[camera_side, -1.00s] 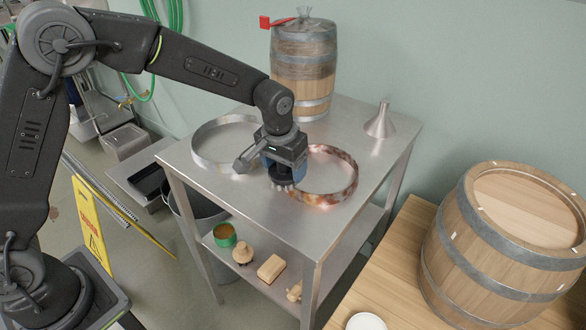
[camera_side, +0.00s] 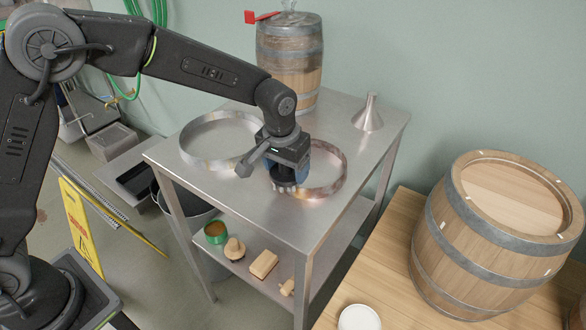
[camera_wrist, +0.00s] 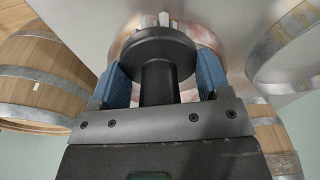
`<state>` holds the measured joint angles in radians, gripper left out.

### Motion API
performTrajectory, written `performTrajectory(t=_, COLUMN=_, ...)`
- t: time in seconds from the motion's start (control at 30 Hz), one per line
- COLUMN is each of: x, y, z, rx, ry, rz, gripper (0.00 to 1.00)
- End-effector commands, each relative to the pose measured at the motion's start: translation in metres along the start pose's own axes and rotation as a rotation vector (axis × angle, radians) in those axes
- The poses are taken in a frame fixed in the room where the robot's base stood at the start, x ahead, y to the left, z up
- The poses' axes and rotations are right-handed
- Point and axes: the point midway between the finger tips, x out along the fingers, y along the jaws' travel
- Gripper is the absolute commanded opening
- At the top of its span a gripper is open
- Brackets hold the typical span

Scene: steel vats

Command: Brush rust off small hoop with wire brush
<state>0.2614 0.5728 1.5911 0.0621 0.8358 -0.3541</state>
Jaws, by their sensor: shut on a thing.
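The small hoop (camera_side: 336,187) lies on the steel table, right of my gripper, with faint reddish-brown rust on its band. My gripper (camera_side: 284,168) points down at the hoop's left side. It is shut on the wire brush (camera_side: 283,187), whose bristles are low at the near left part of the band; exact contact is unclear. In the wrist view, the blue finger pads (camera_wrist: 160,85) grip the brush's black handle (camera_wrist: 152,45), and the small hoop (camera_wrist: 211,45) shows behind it, partly hidden.
A larger hoop (camera_side: 212,164) lies just left of my gripper. A barrel (camera_side: 290,70) and a funnel (camera_side: 368,118) stand at the table's back. Another barrel (camera_side: 490,225) stands on a wooden top at right. The table's front is clear.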

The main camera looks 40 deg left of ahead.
Motion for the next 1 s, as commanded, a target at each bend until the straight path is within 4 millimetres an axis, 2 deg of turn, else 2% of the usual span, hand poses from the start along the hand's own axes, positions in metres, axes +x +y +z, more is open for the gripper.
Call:
performTrajectory(t=0.37, x=0.001, y=-0.036, z=-0.001, rx=0.0, ry=-0.001, rz=-0.002, gripper=0.45)
performTrajectory(t=1.0, x=0.001, y=0.023, z=0.002, rx=0.004, ry=-0.002, rz=-0.001, gripper=0.45)
